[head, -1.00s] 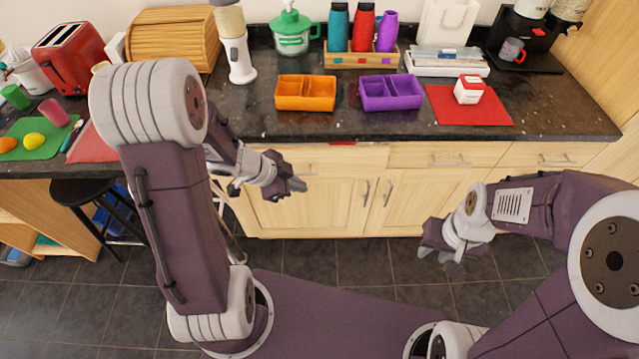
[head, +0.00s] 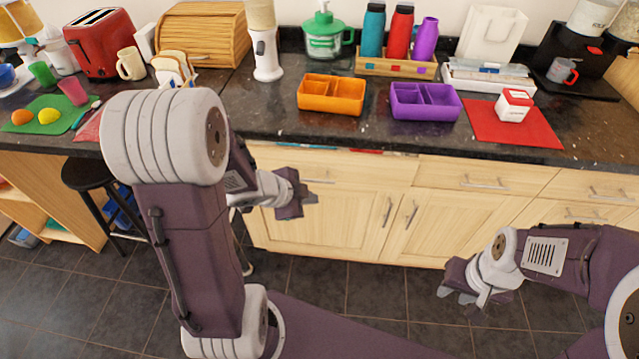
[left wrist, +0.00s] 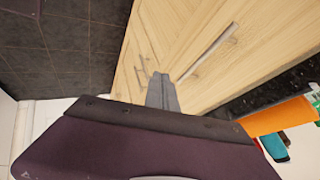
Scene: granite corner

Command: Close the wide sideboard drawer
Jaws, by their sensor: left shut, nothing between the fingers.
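The wide sideboard drawer (head: 350,169) is the pale wood front under the counter's left part. It stands slightly open: a narrow gap above its front shows bits of blue and red contents. Its bar handle (head: 318,181) is partly hidden by my left gripper. My left gripper (head: 309,198) is shut and empty, close in front of the drawer by the handle; I cannot tell whether it touches. In the left wrist view its shut fingers (left wrist: 162,92) point at pale wood beside a bar handle (left wrist: 210,51). My right gripper (head: 456,294) hangs low at the right, away from the drawer.
The dark countertop (head: 380,137) carries an orange box (head: 331,96), a purple box (head: 425,102) and a red mat (head: 485,130). Closed-looking cupboard doors (head: 330,222) lie below. A black stool (head: 85,172) stands left. Tiled floor (head: 375,290) in front is clear.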

